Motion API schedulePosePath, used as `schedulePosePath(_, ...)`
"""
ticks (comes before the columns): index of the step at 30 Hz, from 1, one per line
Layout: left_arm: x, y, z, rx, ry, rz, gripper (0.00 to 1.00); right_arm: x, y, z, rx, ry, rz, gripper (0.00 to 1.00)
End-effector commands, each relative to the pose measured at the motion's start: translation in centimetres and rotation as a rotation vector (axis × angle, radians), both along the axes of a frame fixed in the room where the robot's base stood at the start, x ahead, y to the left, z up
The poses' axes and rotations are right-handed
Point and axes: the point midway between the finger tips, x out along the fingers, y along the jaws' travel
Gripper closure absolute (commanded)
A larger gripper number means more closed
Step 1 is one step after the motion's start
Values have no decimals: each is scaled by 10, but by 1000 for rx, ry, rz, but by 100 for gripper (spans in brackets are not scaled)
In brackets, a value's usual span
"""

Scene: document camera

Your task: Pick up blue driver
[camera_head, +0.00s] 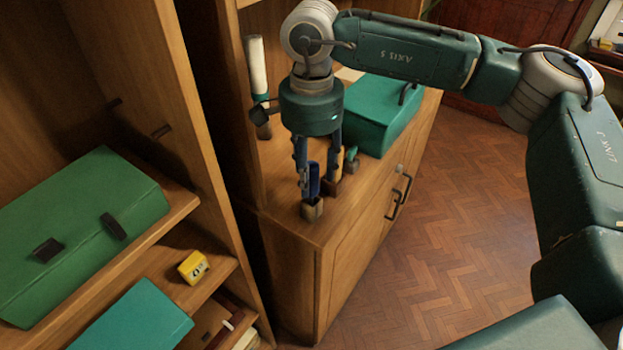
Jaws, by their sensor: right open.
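A small blue upright shape (314,180), which looks like the blue driver's handle, shows at the front end of the wooden cabinet top. My right gripper (322,198) points down over this end of the cabinet with its fingers apart. The blue shape is beside the nearer finger, seemingly between the two fingers. Its lower end is hidden by the fingertip, and I cannot tell whether a finger touches it. My left gripper is not in view.
A teal case (375,112) lies behind the gripper on the cabinet. A white-and-green upright tool (256,70) stands to the left. A shelf unit at left holds a green case (85,225) and a yellow tape measure (193,267). Open parquet floor (450,210) lies right.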

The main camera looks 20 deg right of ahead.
Motion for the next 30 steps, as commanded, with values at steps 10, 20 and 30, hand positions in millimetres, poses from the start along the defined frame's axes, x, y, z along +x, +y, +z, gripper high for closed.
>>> schedulePosePath(10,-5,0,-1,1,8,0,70,0,0,0,0,0,0,87)
schedulePosePath(20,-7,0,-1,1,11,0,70,0,0,0,0,-1,0,100)
schedulePosePath(30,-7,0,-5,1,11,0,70,1,1,25,3,-4,0,100)
